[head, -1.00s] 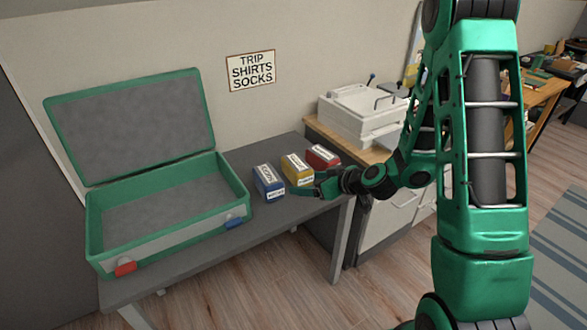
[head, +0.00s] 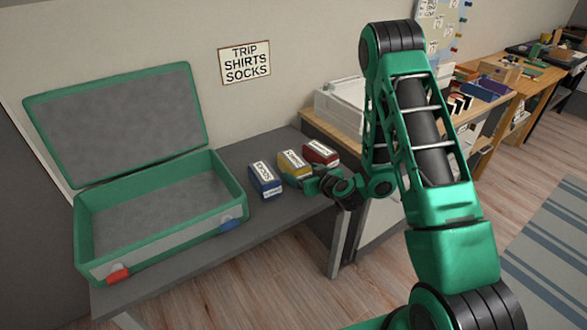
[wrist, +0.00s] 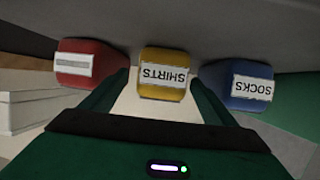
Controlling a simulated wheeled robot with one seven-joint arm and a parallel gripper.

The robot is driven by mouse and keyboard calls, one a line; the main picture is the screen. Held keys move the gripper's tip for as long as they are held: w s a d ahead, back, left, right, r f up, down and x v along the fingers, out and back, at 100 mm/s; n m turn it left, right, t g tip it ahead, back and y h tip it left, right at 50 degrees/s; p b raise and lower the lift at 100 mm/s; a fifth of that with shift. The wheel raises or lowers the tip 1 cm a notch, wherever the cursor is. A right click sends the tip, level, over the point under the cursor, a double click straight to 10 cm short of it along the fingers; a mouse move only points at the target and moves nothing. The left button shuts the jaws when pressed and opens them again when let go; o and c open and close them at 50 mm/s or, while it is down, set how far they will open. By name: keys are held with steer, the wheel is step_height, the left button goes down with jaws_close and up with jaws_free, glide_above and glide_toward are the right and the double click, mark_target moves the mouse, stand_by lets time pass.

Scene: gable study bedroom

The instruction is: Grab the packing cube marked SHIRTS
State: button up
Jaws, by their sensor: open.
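The yellow packing cube (head: 296,170) stands on the grey table between the other two cubes. In the wrist view the yellow cube (wrist: 163,85) shows upside down and its label reads SHIRTS. My gripper (head: 308,185) is low at the table's front side, close to the yellow cube. In the wrist view my gripper (wrist: 163,96) is open and empty, one finger to each side of the yellow cube's near end. I cannot tell how far the fingertips reach along its sides.
A blue cube (head: 265,178) marked SOCKS stands left of the yellow one, a red cube (head: 320,152) right of it. An open green suitcase (head: 158,256) is at the left. A sign (head: 245,63) on the wall reads TRIP SHIRTS SOCKS. Bare table separates suitcase and cubes.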

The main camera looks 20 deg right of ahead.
steer(key=shift+r+x, duration=0.2)
steer(key=shift+x, duration=3.2)
steer(key=shift+a, duration=0.2)
steer(key=c, duration=1.3)
